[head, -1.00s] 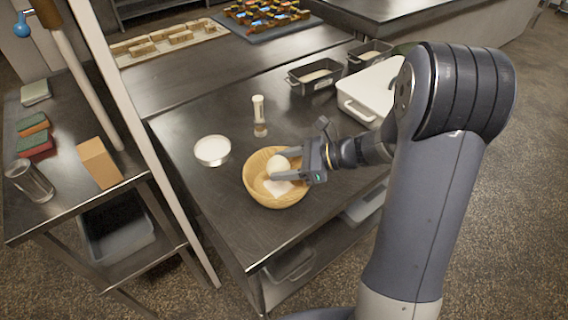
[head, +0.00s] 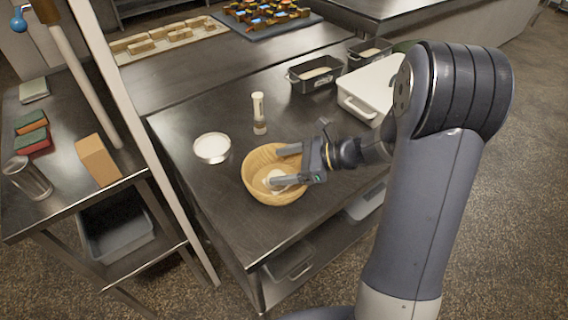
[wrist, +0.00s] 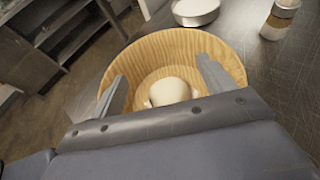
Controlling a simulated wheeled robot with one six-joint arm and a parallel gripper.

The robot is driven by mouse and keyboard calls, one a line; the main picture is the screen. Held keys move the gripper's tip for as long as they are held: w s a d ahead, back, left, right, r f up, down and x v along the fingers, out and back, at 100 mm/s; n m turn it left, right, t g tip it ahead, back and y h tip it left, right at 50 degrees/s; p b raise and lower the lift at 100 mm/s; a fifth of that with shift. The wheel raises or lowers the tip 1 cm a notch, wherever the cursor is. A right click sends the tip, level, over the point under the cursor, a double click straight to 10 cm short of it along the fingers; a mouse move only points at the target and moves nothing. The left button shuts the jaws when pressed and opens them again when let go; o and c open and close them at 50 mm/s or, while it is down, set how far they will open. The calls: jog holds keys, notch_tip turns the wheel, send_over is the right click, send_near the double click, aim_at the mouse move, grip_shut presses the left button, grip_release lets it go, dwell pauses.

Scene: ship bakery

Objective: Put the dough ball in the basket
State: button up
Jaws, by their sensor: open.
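The basket (head: 256,188) is a round, light wooden bowl near the front edge of the steel table. The pale dough ball lies low inside it, partly hidden by my gripper in the head view; it shows clearly in the wrist view (wrist: 170,91). My gripper (head: 274,165) is open at the basket, its fingers reaching over and into the opening. In the wrist view the fingers (wrist: 161,74) stand apart on either side of the dough ball, with a gap to each. Something pale lies beneath the ball, mostly hidden.
A white-filled bowl (head: 212,148) and a shaker (head: 259,113) stand behind the basket. Dark loaf tins (head: 315,74) and a white lidded bin (head: 369,87) are at the back right. A pale post (head: 140,140) rises left of the table.

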jog(key=shift+r, duration=0.2)
jog(key=v, duration=1.2)
jog(key=shift+r, duration=0.45)
